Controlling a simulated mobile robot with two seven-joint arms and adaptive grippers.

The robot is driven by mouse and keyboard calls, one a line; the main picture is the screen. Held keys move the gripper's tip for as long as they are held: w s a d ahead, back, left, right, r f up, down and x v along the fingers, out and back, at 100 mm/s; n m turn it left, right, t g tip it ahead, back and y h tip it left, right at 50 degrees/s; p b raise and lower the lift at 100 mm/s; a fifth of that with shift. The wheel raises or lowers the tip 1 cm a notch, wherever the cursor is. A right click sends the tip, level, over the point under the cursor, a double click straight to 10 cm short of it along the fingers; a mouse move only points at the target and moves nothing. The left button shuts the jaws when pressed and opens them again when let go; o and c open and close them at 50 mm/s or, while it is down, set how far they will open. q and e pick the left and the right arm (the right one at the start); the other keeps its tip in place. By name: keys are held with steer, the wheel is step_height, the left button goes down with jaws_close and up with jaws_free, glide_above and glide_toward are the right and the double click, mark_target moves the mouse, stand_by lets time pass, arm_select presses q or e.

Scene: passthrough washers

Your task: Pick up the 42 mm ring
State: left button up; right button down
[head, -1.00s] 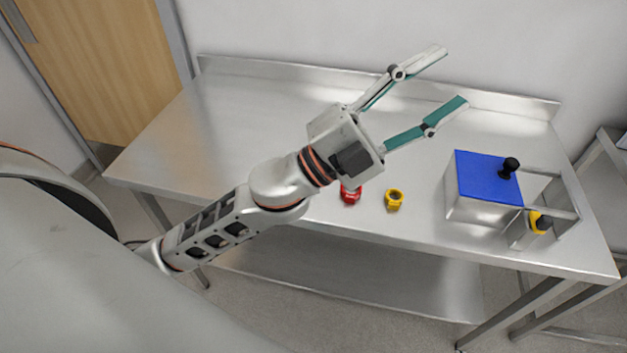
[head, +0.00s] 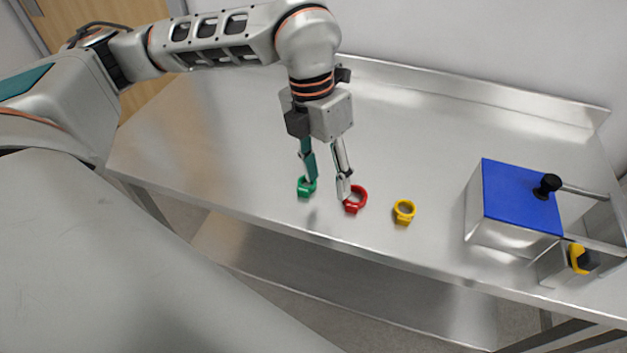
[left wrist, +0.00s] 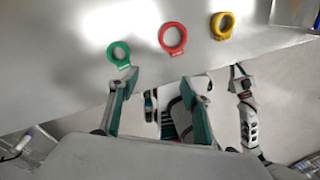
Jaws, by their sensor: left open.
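Three rings lie apart in a row near the table's front edge: a green ring (head: 307,191), a red ring (head: 363,200) and a yellow ring (head: 404,217). No size marks are readable; the red one looks widest. My left gripper (head: 328,188) points down with its fingers spread and nothing between them. In the head view its left finger overlaps the green ring and its right finger overlaps the red ring's left side; contact cannot be told. The left wrist view shows the green ring (left wrist: 113,61), red ring (left wrist: 164,45) and yellow ring (left wrist: 230,33) beyond the fingertips.
A steel fixture with a blue top (head: 515,200) and a black knob (head: 547,185) stands on the right of the table. A yellow and black part (head: 580,259) sits on its front. The steel table (head: 430,130) is clear behind the rings, with a raised back edge.

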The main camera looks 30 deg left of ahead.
arm_select(q)
steer(key=n+y, duration=0.2)
glide_toward(302, 191)
steer(key=w+f, duration=0.1)
steer(key=w, duration=0.1)
steer(key=shift+a+f+b, duration=0.15)
steer(key=shift+a+f, duration=0.05)
steer(key=shift+f, duration=0.4)
steer(key=shift+a+f+b, duration=0.15)
steer(key=shift+f, duration=0.5)
steer(key=shift+w+d+f, duration=0.1)
steer(key=shift+d+f, duration=0.05)
steer(key=shift+f, duration=2.5)
steer(key=c, duration=0.9)
